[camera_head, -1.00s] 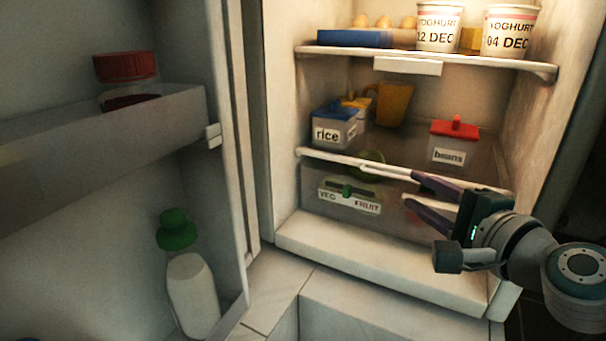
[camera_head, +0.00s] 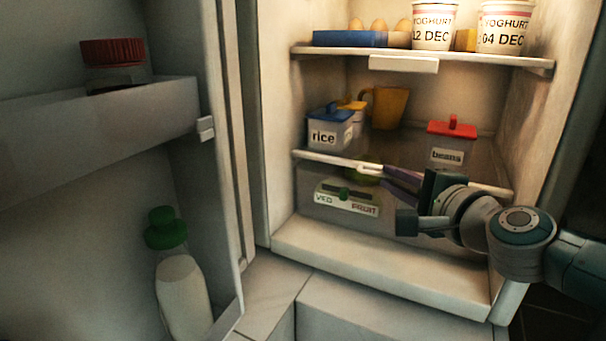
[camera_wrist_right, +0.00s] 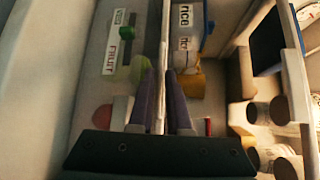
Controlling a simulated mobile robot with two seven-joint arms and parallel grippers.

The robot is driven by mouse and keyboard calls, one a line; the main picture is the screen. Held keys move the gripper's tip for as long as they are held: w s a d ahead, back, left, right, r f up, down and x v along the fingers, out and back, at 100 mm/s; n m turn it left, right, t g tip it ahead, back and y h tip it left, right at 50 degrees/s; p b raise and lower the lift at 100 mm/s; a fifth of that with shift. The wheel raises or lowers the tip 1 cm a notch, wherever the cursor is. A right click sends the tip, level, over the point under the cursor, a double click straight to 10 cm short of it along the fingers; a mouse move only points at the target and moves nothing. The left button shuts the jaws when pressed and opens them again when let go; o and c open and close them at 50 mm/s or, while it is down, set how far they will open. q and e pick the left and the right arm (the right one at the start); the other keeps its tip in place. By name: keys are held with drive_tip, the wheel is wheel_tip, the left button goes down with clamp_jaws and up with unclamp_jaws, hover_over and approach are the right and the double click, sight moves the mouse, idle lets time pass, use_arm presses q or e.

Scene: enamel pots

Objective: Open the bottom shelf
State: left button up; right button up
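The bottom shelf (camera_head: 325,158) is a clear shelf with a white front edge inside the open fridge. It carries several containers and sits above the clear VEG/FRUIT drawer (camera_head: 306,205). My right gripper (camera_head: 385,173) is at the middle of that front edge, one purple finger above it and one below. In the right wrist view the white shelf edge (camera_wrist_right: 164,35) runs between the fingers (camera_wrist_right: 160,85) and fills the narrow gap, so they look shut on it. My left gripper is not in view.
A rice box (camera_head: 327,134), a yellow mug (camera_head: 390,107) and a beans box (camera_head: 449,155) stand on the bottom shelf. Yoghurt tubs (camera_head: 434,25) and eggs are on the upper shelf (camera_head: 480,58). The open fridge door at left holds a milk bottle (camera_head: 182,295) and a red-lidded jar (camera_head: 113,55).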

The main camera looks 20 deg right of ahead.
clamp_jaws()
idle(0.8)
drive_tip(key=shift+s+a+r+p, duration=0.15)
drive_tip(key=shift+s+a+p, duration=0.25)
drive_tip(key=shift+a+p, duration=0.1)
drive_tip(key=s+a+p, duration=0.5)
drive_tip(key=s+a, duration=0.6)
drive_tip(key=a, duration=0.2)
drive_tip(key=shift+s+a, duration=0.25)
drive_tip(key=shift+o, duration=2.2)
unclamp_jaws()
